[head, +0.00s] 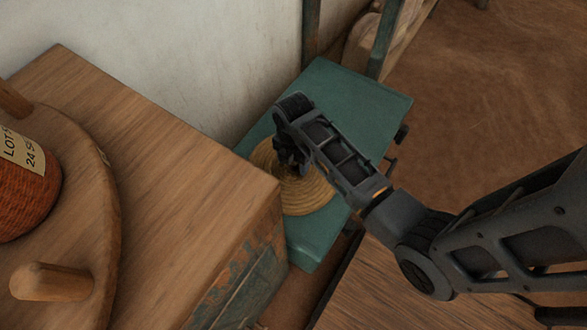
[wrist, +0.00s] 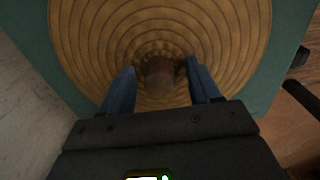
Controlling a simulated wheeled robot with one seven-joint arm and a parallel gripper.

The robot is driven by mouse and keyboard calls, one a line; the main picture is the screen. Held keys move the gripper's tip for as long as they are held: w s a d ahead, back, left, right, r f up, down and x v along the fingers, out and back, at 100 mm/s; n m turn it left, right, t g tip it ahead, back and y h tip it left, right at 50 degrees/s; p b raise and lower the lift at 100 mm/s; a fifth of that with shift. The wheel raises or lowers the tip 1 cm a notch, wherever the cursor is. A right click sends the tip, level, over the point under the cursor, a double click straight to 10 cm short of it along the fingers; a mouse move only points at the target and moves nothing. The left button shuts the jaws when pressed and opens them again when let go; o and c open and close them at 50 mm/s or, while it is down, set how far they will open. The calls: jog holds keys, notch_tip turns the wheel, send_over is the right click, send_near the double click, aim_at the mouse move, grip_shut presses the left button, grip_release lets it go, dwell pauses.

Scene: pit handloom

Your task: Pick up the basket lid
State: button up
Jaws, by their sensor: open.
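The basket lid (head: 312,194) is a round, coiled straw-coloured disc lying on a teal bench top. In the wrist view the lid (wrist: 95,38) fills the upper middle, with a brown round knob (wrist: 160,76) at its centre. My gripper (head: 292,165) is over the middle of the lid, pointing down. In the wrist view its two bluish fingers (wrist: 160,85) are apart, one on each side of the knob. I cannot tell whether they touch it. In the head view my gripper and arm hide the knob and part of the lid.
The teal bench (head: 345,85) stands against a pale wall (head: 220,50). A wooden cabinet (head: 170,150) is close on the left, higher than the bench, bearing a round wooden board with pegs and a labelled reddish spool (head: 25,195). Dark green posts rise behind. Brown floor (head: 480,100) is clear at right.

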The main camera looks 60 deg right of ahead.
jog(key=c, duration=1.1)
grip_shut()
jog(key=shift+r, duration=0.15)
